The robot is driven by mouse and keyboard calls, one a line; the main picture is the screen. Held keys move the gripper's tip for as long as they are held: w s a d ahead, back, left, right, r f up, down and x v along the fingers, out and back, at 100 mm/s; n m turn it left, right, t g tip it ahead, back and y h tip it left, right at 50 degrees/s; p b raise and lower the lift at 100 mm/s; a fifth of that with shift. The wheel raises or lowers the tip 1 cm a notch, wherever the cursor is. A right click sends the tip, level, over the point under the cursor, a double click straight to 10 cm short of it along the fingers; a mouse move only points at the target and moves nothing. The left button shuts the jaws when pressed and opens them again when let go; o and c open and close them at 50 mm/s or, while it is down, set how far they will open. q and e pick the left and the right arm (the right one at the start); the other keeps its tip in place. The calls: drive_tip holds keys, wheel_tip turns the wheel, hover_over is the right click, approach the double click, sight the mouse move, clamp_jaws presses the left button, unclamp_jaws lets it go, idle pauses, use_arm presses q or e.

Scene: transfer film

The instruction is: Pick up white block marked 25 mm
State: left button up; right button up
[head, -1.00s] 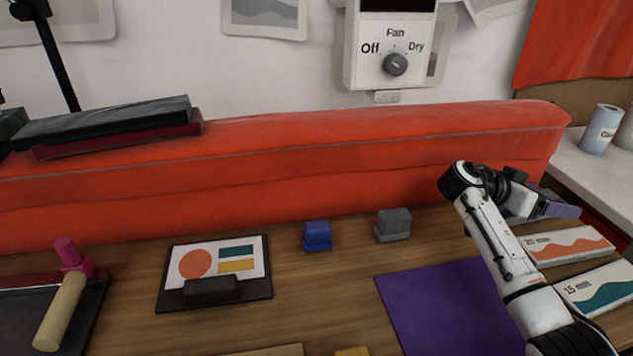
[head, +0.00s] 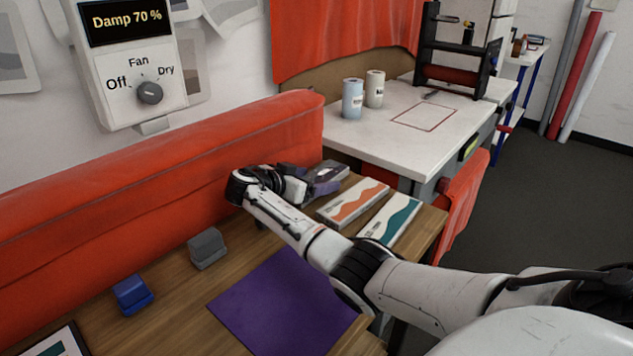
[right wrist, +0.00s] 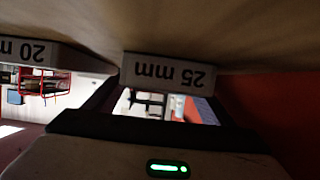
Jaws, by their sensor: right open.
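The white block marked 25 mm (right wrist: 168,73) shows upside down in the right wrist view, its label facing the camera. It lies between the two dark fingers of my right gripper (right wrist: 166,92), which are open around its ends; I cannot tell whether they touch it. In the head view my right gripper (head: 318,186) is at the back right of the wooden table, over the 25 mm block (head: 331,170), which it partly hides. My left gripper is not in view.
The 20 mm block (head: 352,200) with an orange wave is close beside the gripper, and a teal-wave block (head: 391,219) lies beyond it. A purple sheet (head: 275,305), grey block (head: 207,248) and blue block (head: 132,295) are on the table. The red padded back (head: 190,150) bounds it behind.

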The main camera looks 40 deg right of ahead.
drive_tip(key=c, duration=1.2)
drive_tip(key=shift+r, duration=0.1)
drive_tip(key=shift+c, duration=0.2)
